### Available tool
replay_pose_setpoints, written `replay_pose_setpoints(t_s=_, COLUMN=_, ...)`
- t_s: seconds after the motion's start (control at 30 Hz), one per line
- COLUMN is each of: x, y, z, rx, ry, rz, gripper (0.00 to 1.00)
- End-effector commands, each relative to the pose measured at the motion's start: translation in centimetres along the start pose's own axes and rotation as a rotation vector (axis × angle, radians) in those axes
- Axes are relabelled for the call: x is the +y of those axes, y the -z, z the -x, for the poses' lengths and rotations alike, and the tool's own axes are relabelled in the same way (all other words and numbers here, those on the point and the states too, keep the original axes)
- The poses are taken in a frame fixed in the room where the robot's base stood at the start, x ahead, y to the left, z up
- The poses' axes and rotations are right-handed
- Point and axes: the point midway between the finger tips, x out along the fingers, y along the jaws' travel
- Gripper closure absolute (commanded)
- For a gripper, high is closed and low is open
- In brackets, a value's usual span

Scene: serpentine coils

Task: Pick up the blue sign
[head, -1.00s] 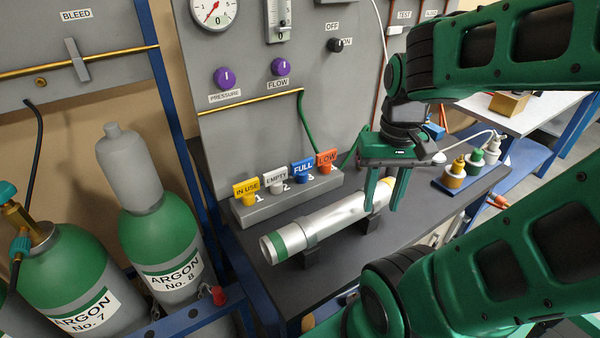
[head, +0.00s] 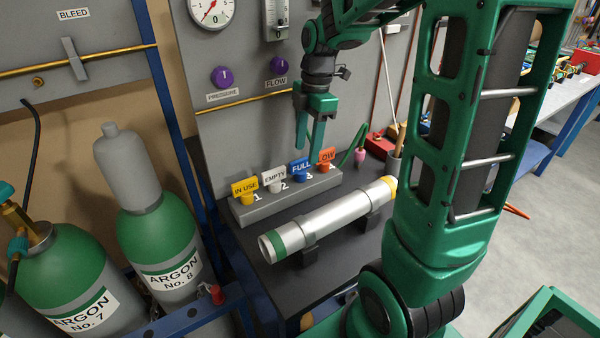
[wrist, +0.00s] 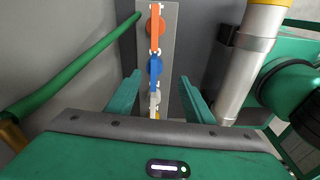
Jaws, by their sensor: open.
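The blue sign (head: 300,167), marked FULL, stands upright in the third place of a grey block (head: 290,199), between the white EMPTY sign (head: 275,176) and the orange LOW sign (head: 327,157). My gripper (head: 309,154) is open, pointing down over the block, with its fingertips close to the blue sign's top in the head view. In the wrist view the blue sign (wrist: 155,68) is seen from above, ahead of the fingertips and between their lines. Whether a finger touches it I cannot tell.
The yellow IN USE sign (head: 245,187) stands at the block's left end. A silver cylinder (head: 330,216) lies on supports in front of the block. A grey panel with purple knobs (head: 222,77) rises behind. A green hose (wrist: 70,70) runs beside the block.

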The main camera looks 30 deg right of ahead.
Motion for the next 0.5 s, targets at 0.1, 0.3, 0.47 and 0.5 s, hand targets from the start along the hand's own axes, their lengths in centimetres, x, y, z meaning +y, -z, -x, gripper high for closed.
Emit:
replay_pose_setpoints(t_s=0.1, x=0.8, y=0.2, z=-0.4, rx=0.005, ry=0.003, rz=0.079, gripper=0.53)
replay_pose_setpoints(t_s=0.3, x=1.0, y=0.2, z=-2.1, rx=0.007, ry=0.005, rz=0.1, gripper=0.53)
replay_pose_setpoints(t_s=0.47, x=1.0, y=0.3, z=-3.6, rx=0.007, ry=0.005, rz=0.099, gripper=0.53)
replay_pose_setpoints(t_s=0.5, x=1.0, y=0.3, z=-4.1, rx=0.007, ry=0.005, rz=0.098, gripper=0.53)
